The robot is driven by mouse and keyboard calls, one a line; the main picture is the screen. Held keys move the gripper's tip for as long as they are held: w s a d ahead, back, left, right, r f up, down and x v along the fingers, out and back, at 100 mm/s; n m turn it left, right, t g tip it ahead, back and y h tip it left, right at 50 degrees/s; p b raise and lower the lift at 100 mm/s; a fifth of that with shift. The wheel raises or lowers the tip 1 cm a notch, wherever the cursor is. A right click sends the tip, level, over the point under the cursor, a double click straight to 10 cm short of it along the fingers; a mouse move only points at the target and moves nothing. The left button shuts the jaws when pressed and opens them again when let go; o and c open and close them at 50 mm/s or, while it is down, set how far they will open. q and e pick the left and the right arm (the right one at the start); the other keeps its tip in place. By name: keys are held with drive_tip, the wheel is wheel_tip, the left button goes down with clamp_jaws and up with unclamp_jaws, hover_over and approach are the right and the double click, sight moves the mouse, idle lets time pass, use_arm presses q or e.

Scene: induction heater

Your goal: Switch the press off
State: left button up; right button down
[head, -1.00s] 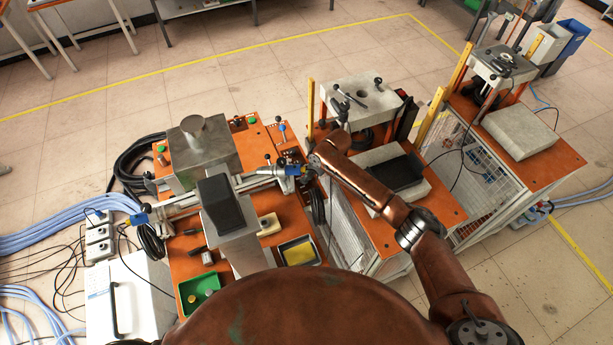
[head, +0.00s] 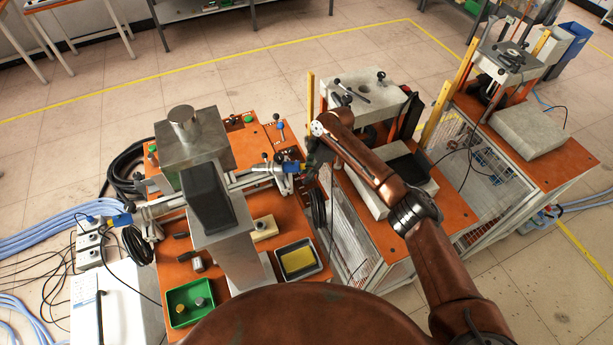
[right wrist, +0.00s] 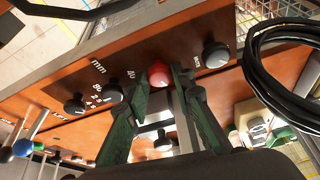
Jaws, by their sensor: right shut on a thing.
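In the right wrist view, a round red knob (right wrist: 159,75) sits on the orange panel (right wrist: 190,35) between the two dark green fingers of my right gripper (right wrist: 160,82). The gripper is shut on the knob. Its fingers partly cover the panel around it. In the head view my right gripper (head: 313,158) is at the right edge of the orange bench (head: 295,220), by the blue fitting at the end of a metal rail; the red knob is hidden there. My left gripper is not in view.
Black knobs (right wrist: 215,54) flank the red one. A black cable coil (right wrist: 285,75) hangs at right in the wrist view. In the head view, a tall metal column (head: 225,235) stands on the bench, with a green tray (head: 190,302) in front. Another orange bench stands right (head: 545,155).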

drive_tip(key=shift+s+f, duration=0.1)
idle(0.4)
drive_tip(key=c, duration=1.7)
unclamp_jaws()
drive_tip(key=shift+o, duration=0.2)
